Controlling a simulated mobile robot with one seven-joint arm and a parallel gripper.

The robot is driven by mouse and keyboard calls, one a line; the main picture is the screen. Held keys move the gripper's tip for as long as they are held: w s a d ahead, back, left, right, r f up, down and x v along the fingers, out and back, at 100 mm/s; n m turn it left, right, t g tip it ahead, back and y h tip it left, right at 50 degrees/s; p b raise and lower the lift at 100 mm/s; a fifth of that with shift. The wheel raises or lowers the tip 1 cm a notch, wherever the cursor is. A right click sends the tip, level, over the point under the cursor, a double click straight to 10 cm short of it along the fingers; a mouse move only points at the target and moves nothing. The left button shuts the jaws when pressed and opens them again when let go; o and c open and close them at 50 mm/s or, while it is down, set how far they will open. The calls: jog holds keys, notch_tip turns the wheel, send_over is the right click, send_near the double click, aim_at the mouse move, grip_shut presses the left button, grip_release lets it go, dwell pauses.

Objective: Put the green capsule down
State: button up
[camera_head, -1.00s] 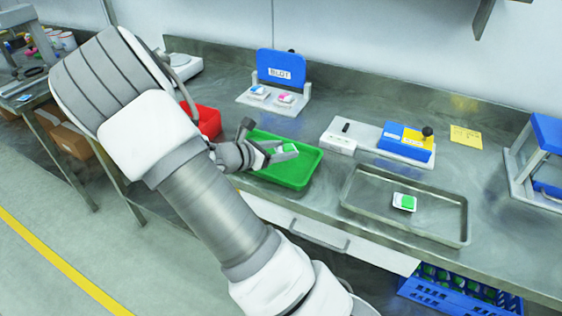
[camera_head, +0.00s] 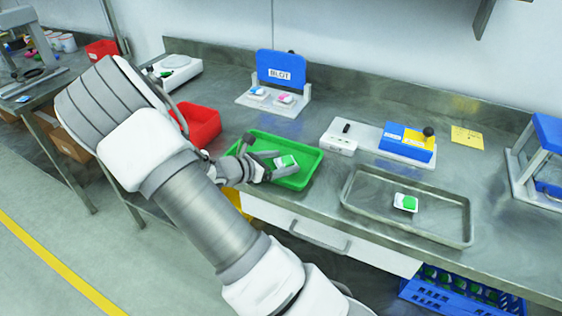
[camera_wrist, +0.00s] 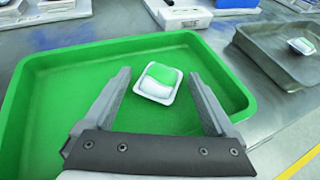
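The green capsule (camera_head: 285,161), a small white pod with a green top, is at the green tray (camera_head: 312,160) in the head view. In the wrist view the capsule (camera_wrist: 158,84) appears to lie on the floor of the tray (camera_wrist: 60,85), label side up. My gripper (camera_head: 272,164) is over the tray. In the wrist view its fingers (camera_wrist: 158,78) are spread, one on each side of the capsule, with a narrow gap showing on both sides. The tray shows nothing else in it.
A metal tray (camera_head: 350,200) to the right holds another green and white capsule (camera_head: 406,202). A red bin (camera_head: 200,125) stands left of the green tray. Behind are a blue BLOT stand (camera_head: 281,68) with pods and a blue-yellow device (camera_head: 406,142).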

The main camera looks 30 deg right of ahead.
jog(key=shift+r, duration=0.25)
jog(key=p+v, duration=0.2)
jog(key=v, duration=1)
jog(key=s+a+r+m+t+y, duration=0.2)
jog(key=s+a+r+m+y, duration=0.3)
jog(key=s+r+m, duration=0.4)
jog(key=s+a+r+m+t+y, duration=0.1)
jog(key=s+a+r+m+y, duration=0.4)
jog(key=s+r+m+y, duration=0.3)
jog(key=s+r+m, duration=0.1)
jog(key=s+m, duration=0.1)
jog(key=s, duration=0.1)
jog(key=shift+m+t, duration=0.3)
jog(key=shift+t, duration=0.1)
